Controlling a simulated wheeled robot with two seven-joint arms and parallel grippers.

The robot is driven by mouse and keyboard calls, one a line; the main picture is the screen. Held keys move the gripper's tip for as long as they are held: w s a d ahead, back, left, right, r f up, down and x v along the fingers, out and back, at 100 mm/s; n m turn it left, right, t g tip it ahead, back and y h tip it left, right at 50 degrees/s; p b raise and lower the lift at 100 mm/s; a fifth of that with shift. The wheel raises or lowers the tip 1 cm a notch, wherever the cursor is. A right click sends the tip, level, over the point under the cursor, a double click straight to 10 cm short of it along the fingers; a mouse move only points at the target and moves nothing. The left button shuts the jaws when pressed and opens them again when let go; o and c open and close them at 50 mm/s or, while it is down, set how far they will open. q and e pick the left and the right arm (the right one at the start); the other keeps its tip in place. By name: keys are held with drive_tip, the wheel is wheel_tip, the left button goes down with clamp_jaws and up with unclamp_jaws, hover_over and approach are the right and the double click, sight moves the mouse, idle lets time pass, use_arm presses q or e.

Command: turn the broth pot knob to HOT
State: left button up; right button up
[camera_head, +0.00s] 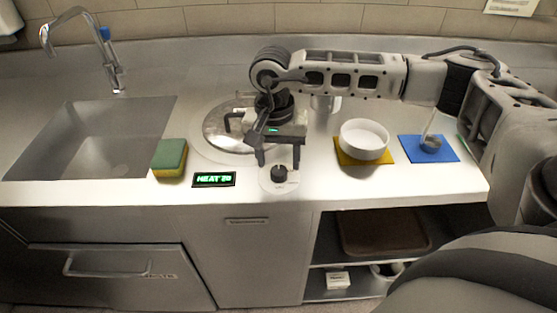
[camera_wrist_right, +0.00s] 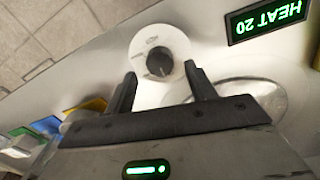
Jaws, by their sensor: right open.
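The black knob (camera_head: 279,174) sits on a round white dial plate near the counter's front edge. In the right wrist view the knob (camera_wrist_right: 159,64) lies just beyond and between the fingertips, not touching them as far as I can see. The dial's lettering is too small to read. My right gripper (camera_head: 279,160) is open and points down over the knob; its two fingers also show in the wrist view (camera_wrist_right: 160,82). The display (camera_head: 214,179) beside the dial reads HEAT 20. The pot's round clear lid (camera_head: 222,130) is partly hidden behind my right arm. My left gripper is not in view.
A green and yellow sponge (camera_head: 169,158) lies left of the display, by the sink (camera_head: 60,150). A white bowl (camera_head: 364,140) on a yellow mat and a small glass on a blue mat (camera_head: 447,156) stand to the right.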

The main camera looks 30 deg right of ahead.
sight(279, 174)
drive_tip(key=shift+f, duration=1.25)
drive_tip(key=c, duration=1)
drive_tip(key=shift+o, duration=0.2)
